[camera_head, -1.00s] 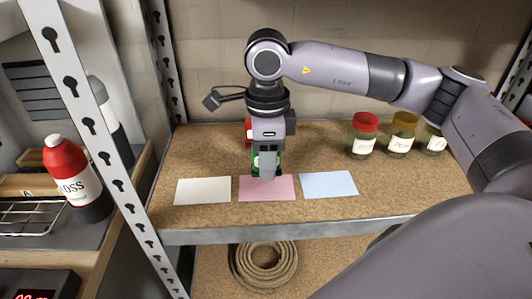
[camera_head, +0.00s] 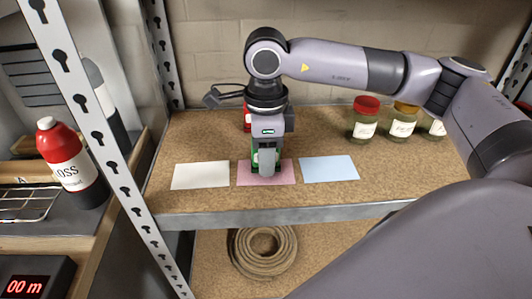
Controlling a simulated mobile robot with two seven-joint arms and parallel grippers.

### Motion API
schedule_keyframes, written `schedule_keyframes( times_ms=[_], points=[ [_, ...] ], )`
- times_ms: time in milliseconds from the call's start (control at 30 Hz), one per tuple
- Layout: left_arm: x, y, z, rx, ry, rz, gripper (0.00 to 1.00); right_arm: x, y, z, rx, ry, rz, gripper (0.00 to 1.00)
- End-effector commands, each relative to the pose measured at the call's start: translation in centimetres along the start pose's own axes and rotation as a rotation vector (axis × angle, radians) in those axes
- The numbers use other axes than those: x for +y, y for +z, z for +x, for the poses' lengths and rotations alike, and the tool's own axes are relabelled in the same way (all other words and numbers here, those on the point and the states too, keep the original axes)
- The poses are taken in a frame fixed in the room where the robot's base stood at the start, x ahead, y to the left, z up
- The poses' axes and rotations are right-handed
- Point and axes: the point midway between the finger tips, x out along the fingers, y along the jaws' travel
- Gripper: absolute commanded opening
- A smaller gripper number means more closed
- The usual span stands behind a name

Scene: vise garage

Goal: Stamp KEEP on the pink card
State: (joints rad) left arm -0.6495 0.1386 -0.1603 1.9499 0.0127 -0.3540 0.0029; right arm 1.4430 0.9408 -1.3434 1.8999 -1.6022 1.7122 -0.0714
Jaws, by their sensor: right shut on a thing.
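The pink card (camera_head: 285,175) lies flat on the shelf between a white card (camera_head: 200,176) and a light blue card (camera_head: 329,169). My right gripper (camera_head: 265,170) points straight down over the pink card. It is shut on a green stamp (camera_head: 254,160), mostly hidden behind the fingers. The stamp's lower end appears at the card, but I cannot tell whether it touches. A red object (camera_head: 247,118) shows partly behind the gripper. My left gripper is not in view.
Several jars stand at the right back, including one with a red lid (camera_head: 365,120). A metal upright (camera_head: 100,130) borders the shelf (camera_head: 400,185) at the left. A red and black bottle (camera_head: 70,165) stands beyond it. A coiled hose (camera_head: 262,252) lies below.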

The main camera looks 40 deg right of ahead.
Motion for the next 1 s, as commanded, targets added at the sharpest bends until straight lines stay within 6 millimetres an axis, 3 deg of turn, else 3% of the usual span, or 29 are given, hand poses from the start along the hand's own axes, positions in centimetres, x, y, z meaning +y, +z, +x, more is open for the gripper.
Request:
schedule_keyframes(
  times_ms=[1000],
  points=[
    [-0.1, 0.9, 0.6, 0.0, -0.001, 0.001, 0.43, 0.0, 0.0, 1.1, 0.0, 0.0, 0.0, 0.17]
  ],
)
